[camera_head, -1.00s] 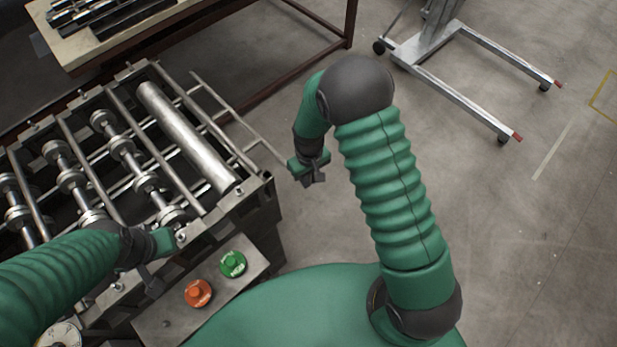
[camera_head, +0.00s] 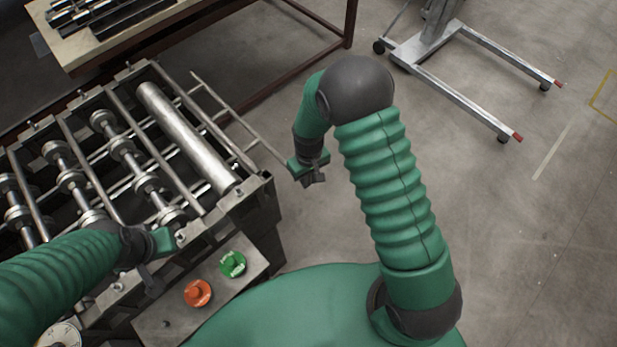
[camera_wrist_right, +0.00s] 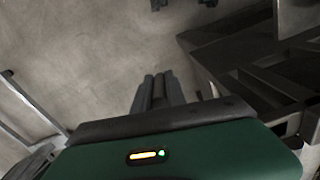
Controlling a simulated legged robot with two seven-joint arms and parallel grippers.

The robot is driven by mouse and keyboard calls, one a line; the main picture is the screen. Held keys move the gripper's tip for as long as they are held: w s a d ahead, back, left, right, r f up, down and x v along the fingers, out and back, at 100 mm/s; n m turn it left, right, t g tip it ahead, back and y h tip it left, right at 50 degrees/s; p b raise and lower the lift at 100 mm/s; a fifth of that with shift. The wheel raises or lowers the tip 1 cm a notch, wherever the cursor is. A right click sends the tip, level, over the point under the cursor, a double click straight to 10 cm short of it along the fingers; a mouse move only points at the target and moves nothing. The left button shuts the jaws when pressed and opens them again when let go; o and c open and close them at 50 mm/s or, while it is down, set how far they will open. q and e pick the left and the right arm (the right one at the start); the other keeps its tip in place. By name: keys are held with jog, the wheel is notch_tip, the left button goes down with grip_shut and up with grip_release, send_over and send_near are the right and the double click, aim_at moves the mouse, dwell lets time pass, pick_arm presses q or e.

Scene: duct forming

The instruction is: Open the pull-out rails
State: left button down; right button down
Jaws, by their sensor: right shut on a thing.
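The pull-out rails (camera_head: 240,120) are thin metal bars with cross pieces, sticking out from the far right side of the roller machine (camera_head: 262,205). My right gripper (camera_head: 315,178) is at the outer end of the near rail, off the machine's right corner, and is shut on that rail; the contact itself is small and partly hidden. In the right wrist view its two dark fingers (camera_wrist_right: 157,92) lie close together. My left gripper (camera_head: 158,272) is low at the machine's front edge; its fingers are too dark and small to read.
A control box with a green button (camera_head: 232,264) and an orange button (camera_head: 198,293) stands in front of the machine. A workbench (camera_head: 130,40) is behind. A wheeled lift (camera_head: 455,95) stands at the back right.

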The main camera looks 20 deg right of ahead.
jog(key=shift+w+d+r, duration=0.1)
jog(key=shift+w+d, duration=0.05)
jog(key=shift+w, duration=0.05)
